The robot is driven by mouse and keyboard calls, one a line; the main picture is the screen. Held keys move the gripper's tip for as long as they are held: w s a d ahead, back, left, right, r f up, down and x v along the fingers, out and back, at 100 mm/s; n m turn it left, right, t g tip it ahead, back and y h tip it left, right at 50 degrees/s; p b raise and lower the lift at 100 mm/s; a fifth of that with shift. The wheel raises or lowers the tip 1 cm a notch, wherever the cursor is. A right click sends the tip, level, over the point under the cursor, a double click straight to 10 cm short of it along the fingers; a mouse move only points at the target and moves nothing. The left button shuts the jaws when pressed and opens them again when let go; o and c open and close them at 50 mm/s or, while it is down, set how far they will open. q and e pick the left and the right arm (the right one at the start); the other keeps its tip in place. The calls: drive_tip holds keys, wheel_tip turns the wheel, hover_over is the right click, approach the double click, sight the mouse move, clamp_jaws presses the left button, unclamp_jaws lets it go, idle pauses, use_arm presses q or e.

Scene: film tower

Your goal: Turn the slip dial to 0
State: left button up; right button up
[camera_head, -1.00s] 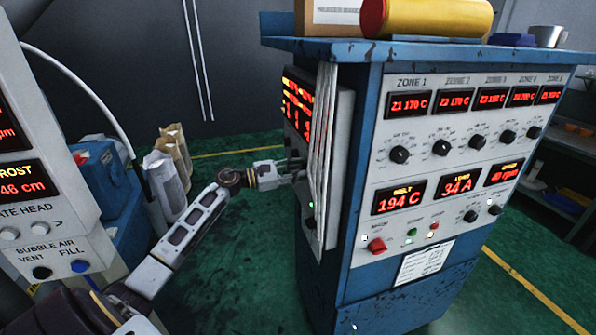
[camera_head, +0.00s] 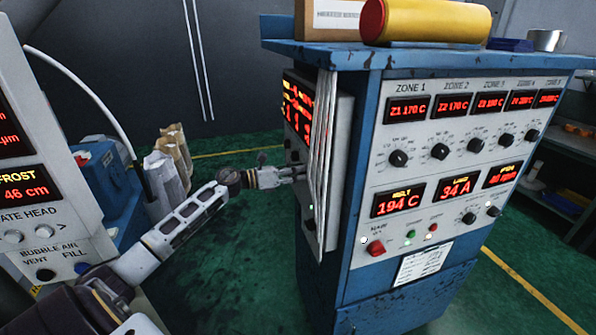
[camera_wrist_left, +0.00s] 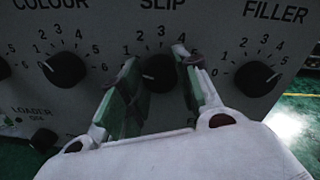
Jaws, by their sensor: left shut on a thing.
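The slip dial (camera_wrist_left: 160,72) is a round black knob under the word SLIP on a grey panel in the left wrist view. The 2, 3 and 4 above it show; the 0 is hidden behind a finger. A pale mark shows toward the knob's left side, but its exact reading is unclear. My left gripper (camera_wrist_left: 162,86) has one green-padded finger on each side of the knob and is shut on it. In the head view my left gripper (camera_head: 296,173) reaches the panel on the blue cabinet's left side, where the dial is hidden. My right gripper is not in view.
The colour dial (camera_wrist_left: 62,71) and filler dial (camera_wrist_left: 256,79) flank the slip dial closely. Pale strips (camera_head: 322,150) hang at the cabinet's (camera_head: 345,200) near corner, just right of my gripper. The green floor between is clear.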

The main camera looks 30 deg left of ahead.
use_arm(q)
drive_tip(key=shift+a+r+n+p, duration=0.1)
drive_tip(key=shift+n+p, duration=0.45)
drive_tip(key=shift+n, duration=0.95)
drive_tip(key=o, duration=1)
drive_tip(key=shift+o, duration=0.2)
drive_tip(key=shift+s, duration=0.1)
drive_tip(key=v, duration=1.1)
drive_tip(key=shift+s+a, duration=0.25)
drive_tip(key=shift+a, duration=0.1)
